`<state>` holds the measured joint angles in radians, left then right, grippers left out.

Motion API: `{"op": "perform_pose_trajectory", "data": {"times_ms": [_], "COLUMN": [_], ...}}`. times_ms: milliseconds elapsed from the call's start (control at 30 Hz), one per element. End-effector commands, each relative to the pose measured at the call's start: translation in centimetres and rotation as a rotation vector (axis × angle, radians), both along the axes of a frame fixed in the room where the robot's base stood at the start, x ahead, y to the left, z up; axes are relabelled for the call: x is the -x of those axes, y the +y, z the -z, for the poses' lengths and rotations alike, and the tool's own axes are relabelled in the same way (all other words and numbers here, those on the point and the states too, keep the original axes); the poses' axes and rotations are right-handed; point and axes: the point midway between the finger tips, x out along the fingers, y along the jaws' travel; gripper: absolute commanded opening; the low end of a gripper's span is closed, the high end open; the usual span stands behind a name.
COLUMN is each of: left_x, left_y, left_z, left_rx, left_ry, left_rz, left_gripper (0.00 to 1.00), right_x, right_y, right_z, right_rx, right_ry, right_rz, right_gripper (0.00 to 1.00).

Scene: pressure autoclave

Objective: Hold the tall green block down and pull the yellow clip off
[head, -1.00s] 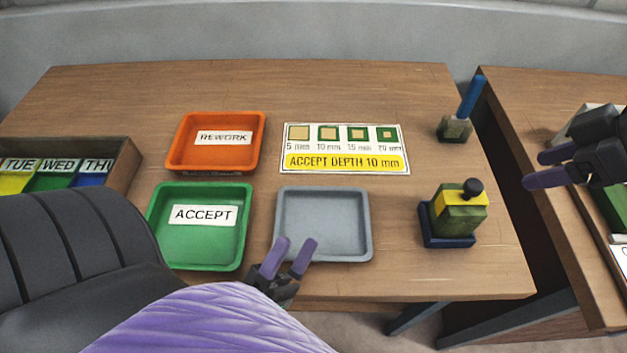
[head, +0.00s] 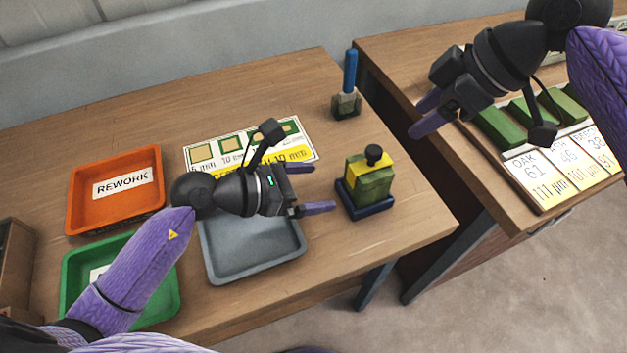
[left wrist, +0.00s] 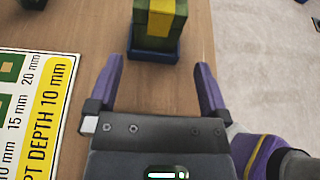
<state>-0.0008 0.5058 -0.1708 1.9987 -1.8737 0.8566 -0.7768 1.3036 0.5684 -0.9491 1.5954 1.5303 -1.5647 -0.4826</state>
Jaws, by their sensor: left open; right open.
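The tall green block (head: 376,187) stands upright in a dark blue base (head: 366,204) near the table's right edge. In the left wrist view the green block (left wrist: 180,25), yellow clip (left wrist: 160,18) and blue base (left wrist: 155,53) are ahead of the open fingers (left wrist: 166,90). My right gripper (head: 420,116) is open and empty, up and right of the block.
A grey tray (head: 255,268) lies under my left gripper. Orange REWORK (head: 115,213) and green ACCEPT (head: 165,308) trays are left. A blue-handled tool (head: 349,75) stands behind the block. A second table with green blocks (head: 497,127) and cards is right, past a gap.

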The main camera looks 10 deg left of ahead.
Motion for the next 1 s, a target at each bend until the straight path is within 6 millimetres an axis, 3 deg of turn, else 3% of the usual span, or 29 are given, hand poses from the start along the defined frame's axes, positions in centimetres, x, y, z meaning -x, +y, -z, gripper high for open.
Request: {"op": "perform_pose_trajectory", "data": {"times_ms": [433,800,1000], "left_x": [-4.8,-5.5,-5.5], "left_y": [-6.2,-7.1,-7.1], "left_z": [3.3,3.8,3.8], "left_rx": [-0.026,-0.029,-0.029], "left_ry": [-0.024,-0.023,-0.022], "left_rz": [0.001,0.002,0.002], "left_gripper": [1.0,1.0,0.6], "right_x": [0.0,0.0,0.0], "right_y": [0.0,0.0,0.0], "right_z": [0.0,0.0,0.0], "right_rx": [0.0,0.0,0.0], "right_ry": [0.0,0.0,0.0], "right_rz": [0.0,0.0,0.0], "right_gripper": [0.59,0.59,0.59]}}
